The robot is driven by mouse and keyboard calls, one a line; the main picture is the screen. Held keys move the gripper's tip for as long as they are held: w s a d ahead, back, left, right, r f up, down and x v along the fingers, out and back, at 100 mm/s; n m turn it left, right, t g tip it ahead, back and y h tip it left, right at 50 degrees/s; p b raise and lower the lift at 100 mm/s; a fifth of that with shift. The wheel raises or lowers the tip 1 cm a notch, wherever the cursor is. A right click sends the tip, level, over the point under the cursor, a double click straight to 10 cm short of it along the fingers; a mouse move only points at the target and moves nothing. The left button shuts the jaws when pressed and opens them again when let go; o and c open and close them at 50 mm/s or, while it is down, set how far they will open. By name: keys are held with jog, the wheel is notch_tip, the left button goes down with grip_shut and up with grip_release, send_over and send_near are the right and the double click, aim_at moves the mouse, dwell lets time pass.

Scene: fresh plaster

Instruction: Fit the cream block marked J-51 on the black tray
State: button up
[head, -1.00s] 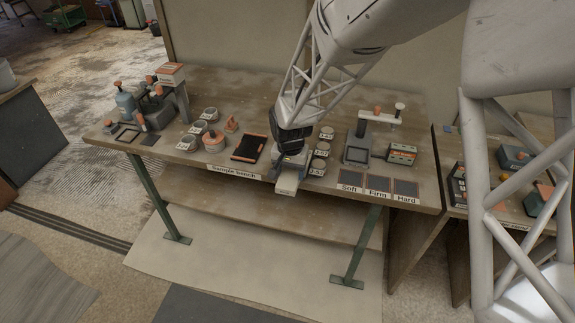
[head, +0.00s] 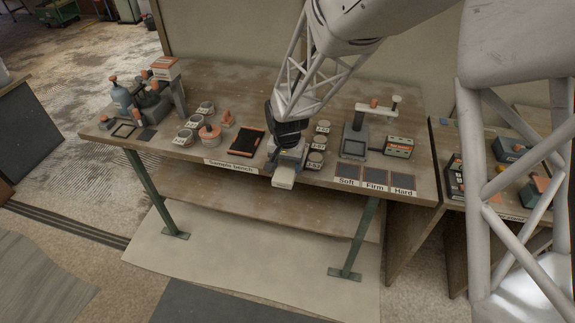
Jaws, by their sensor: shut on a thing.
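My gripper (head: 287,158) is at the front edge of the sample bench, pointing down. It is shut on a cream block (head: 284,177), which sticks out below and in front of it, over the front edge. The block's marking is too small to read. The black tray (head: 247,143), a dark rectangle with orange along its ends, lies flat on the bench just left of my gripper. It looks empty. The block is to the right of and nearer the camera than the tray, apart from it.
Round grey pots (head: 316,158) stand close right of my gripper. A stand (head: 356,140) and dark pads (head: 375,177) marked Soft, Firm and Hard lie farther right. An orange-lidded pot (head: 209,136) and small bowls (head: 185,138) stand left of the tray.

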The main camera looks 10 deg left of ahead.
jog(key=w+a+r, duration=0.2)
jog(key=w+a, duration=0.5)
jog(key=a, duration=0.2)
jog(key=w+a+r, duration=0.3)
jog(key=w+a, duration=0.4)
jog(key=a, duration=0.2)
jog(key=shift+w+a+r, duration=0.2)
jog(key=shift+w+r, duration=0.05)
jog(key=shift+r, duration=0.05)
jog(key=shift+f, duration=0.15)
jog(key=shift+f, duration=1.9)
jog(key=shift+f, duration=2.1)
dwell(1.3)
jog(key=o, duration=1)
